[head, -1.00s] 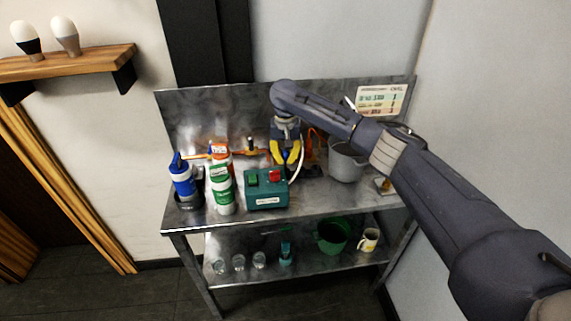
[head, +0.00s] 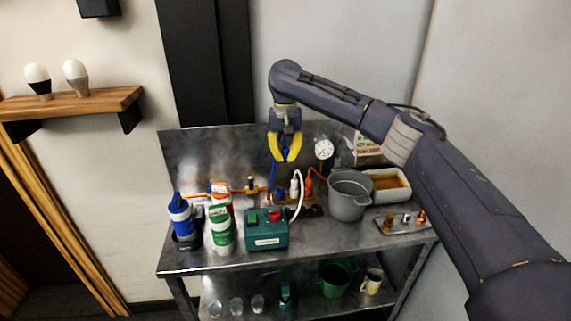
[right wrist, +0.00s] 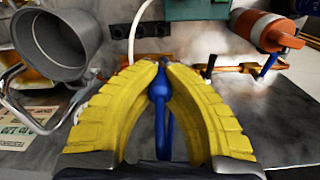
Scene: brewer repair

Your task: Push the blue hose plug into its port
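My right gripper (head: 288,158) hangs above the back of the steel bench, its yellow fingers pointing down. In the right wrist view the fingers (right wrist: 151,72) close around the blue hose plug (right wrist: 158,90), whose narrow tip shows between the fingertips. The blue hose (head: 273,174) runs down from the gripper toward the fittings behind the teal box. A small blue piece (head: 280,194) sits there beside a white plug (head: 294,187) and an orange one (head: 308,184). I cannot tell whether it is the port. The plug is apart from the fittings. My left gripper is not in view.
The teal box (head: 266,232) with green and red buttons stands in front of the fittings. Bottles (head: 220,232) stand to its left. A copper pipe (head: 236,190) runs behind.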

